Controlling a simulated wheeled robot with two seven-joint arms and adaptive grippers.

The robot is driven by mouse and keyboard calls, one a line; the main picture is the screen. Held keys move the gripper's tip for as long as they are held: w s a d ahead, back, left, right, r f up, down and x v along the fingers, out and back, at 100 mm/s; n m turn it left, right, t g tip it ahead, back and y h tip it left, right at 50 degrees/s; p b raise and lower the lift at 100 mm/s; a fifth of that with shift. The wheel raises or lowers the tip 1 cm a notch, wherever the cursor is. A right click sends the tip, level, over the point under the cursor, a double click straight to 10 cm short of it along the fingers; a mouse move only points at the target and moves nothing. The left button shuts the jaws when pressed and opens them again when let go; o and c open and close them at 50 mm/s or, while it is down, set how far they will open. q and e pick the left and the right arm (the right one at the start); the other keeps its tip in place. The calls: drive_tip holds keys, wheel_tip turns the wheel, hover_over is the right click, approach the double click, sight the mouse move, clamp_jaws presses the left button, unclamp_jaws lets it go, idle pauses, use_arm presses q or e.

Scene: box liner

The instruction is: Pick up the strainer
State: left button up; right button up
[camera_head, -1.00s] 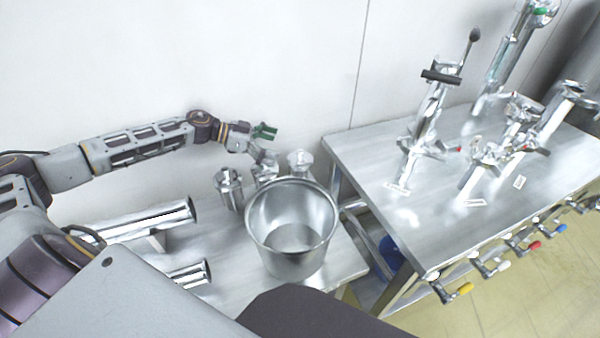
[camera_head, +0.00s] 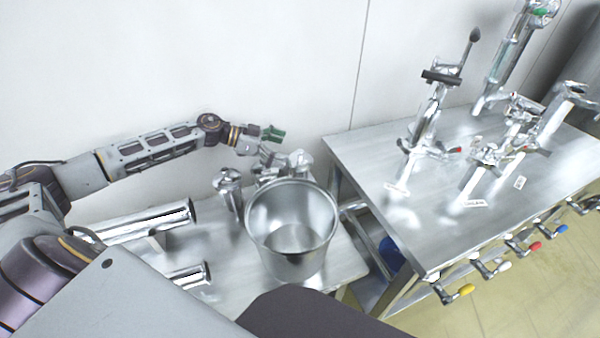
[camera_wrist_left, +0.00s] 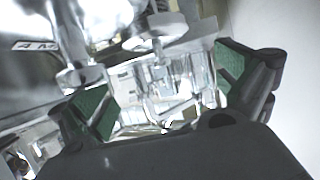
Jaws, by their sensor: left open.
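My left gripper (camera_head: 268,148) is open, its green-padded fingers over the small shiny metal fittings behind the bucket. In the left wrist view the gripper (camera_wrist_left: 163,88) shows its two green pads wide apart, with bright metal parts beyond and between them. Small metal fittings stand at the bucket's back left (camera_head: 229,185) and directly behind it (camera_head: 301,161). Glare and the fingers hide their shapes, so I cannot tell which one is the strainer, or whether a finger touches one. My right gripper is out of view.
A large open steel bucket (camera_head: 262,240) stands on the low metal table (camera_head: 225,262). Metal tubes (camera_head: 150,222) lie at its left. A higher steel table (camera_head: 375,160) at right carries upright valve fittings (camera_head: 425,125). The white wall is close behind my left arm.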

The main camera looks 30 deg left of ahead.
sight(297, 151)
use_arm(q)
drive_tip(key=shift+x, duration=1.8)
drive_tip(key=shift+w+d+f, duration=0.2)
drive_tip(key=shift+w+d, duration=0.1)
drive_tip(key=shift+w, duration=0.05)
drive_tip(key=shift+w+d+f, duration=0.1)
drive_tip(key=shift+d, duration=0.05)
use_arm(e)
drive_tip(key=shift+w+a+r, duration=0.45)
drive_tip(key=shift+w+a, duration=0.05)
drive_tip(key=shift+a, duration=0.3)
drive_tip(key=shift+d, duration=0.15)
